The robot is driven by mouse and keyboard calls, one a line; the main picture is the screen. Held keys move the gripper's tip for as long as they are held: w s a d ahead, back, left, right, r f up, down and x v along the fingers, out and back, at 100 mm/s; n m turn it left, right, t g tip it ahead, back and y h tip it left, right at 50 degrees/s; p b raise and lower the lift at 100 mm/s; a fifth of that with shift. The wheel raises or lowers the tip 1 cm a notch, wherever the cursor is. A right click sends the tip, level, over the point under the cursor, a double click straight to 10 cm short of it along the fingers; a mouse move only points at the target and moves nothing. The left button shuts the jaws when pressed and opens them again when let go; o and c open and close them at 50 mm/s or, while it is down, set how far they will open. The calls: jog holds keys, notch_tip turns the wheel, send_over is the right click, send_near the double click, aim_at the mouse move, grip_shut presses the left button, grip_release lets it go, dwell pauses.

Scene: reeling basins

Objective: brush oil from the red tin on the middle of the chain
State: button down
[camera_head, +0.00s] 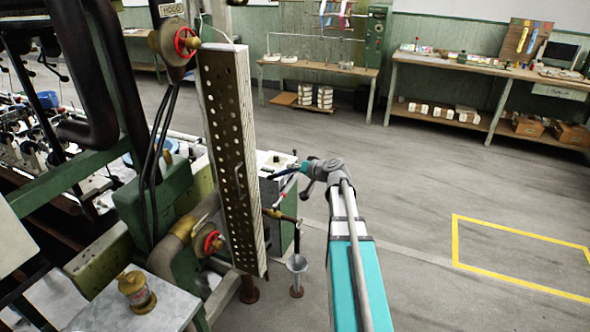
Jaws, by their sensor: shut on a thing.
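My arm reaches up from the bottom of the picture, and its wrist bends left. My gripper (292,168) is at the wrist's left end, over the white basin unit just right of the tall perforated panel. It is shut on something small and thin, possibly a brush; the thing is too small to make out. I cannot pick out a red tin or a chain with certainty. Part of the basin area is hidden behind the panel and my wrist.
The tall perforated panel (228,160) stands close left of my gripper. Red valve wheels (186,42) and pipes are beside it. A brass vessel (137,293) stands on a pale tabletop at the lower left. Workbenches (480,72) line the back wall. The floor at right is clear.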

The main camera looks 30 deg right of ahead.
jog(key=shift+w+a, duration=0.1)
jog(key=shift+w+a, duration=0.9)
jog(key=shift+w, duration=0.25)
jog(key=shift+w+a, duration=0.85)
jog(key=shift+w, duration=0.25)
jog(key=shift+w+a, duration=0.4)
jog(key=shift+w, duration=0.15)
jog(key=shift+r, duration=0.1)
jog(key=shift+s+d+r+p, duration=0.1)
jog(key=shift+r+p, duration=1.65)
jog(key=shift+p, duration=0.1)
jog(key=shift+r+p, duration=1.8)
jog(key=shift+p, duration=0.05)
